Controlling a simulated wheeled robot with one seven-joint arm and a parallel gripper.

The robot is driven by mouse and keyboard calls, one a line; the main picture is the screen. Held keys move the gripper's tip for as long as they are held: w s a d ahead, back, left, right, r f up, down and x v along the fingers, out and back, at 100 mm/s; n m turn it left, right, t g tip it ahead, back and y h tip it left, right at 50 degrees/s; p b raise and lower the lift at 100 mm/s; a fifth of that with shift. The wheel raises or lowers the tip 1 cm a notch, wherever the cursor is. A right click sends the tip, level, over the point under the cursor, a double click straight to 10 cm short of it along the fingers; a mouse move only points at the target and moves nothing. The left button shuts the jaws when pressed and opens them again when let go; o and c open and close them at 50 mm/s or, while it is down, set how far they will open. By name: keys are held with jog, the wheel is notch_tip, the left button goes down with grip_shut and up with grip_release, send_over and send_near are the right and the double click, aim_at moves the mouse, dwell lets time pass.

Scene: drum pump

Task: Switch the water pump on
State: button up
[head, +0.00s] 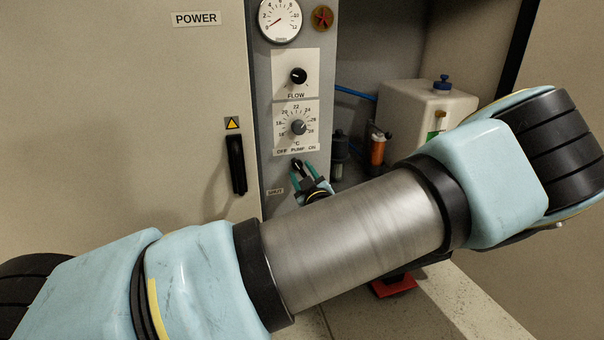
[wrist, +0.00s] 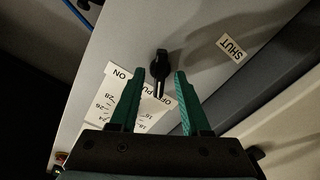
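The pump switch is a small black rotary knob on the grey control panel, under the label "OFF PUMP ON" (head: 297,149). In the wrist view the knob (wrist: 161,64) stands between and just beyond my fingertips, its long handle running down the picture toward the label's OFF end. I cannot tell its exact setting. My gripper (head: 301,173) has green fingers and is open at the panel, just below the label. In the wrist view my gripper (wrist: 161,72) shows a finger on each side of the knob, with a gap on both sides. In the head view the fingers partly hide the knob.
Above are a temperature dial (head: 298,127), a FLOW knob (head: 298,76) and a gauge (head: 280,18). A black door handle (head: 237,164) is on the left. A white canister (head: 425,105) and an orange-bodied part (head: 377,149) stand in the recess right. A SHUT label (wrist: 232,47) is near the knob.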

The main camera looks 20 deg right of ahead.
grip_shut()
jog(key=shift+m, duration=0.3)
dwell(0.4)
jog(key=m+p, duration=0.1)
jog(key=m, duration=0.4)
jog(key=m+p, duration=0.1)
jog(key=m, duration=0.5)
jog(key=shift+p, duration=0.4)
jog(key=shift+m, duration=0.3)
jog(key=shift+o, duration=0.3)
grip_release()
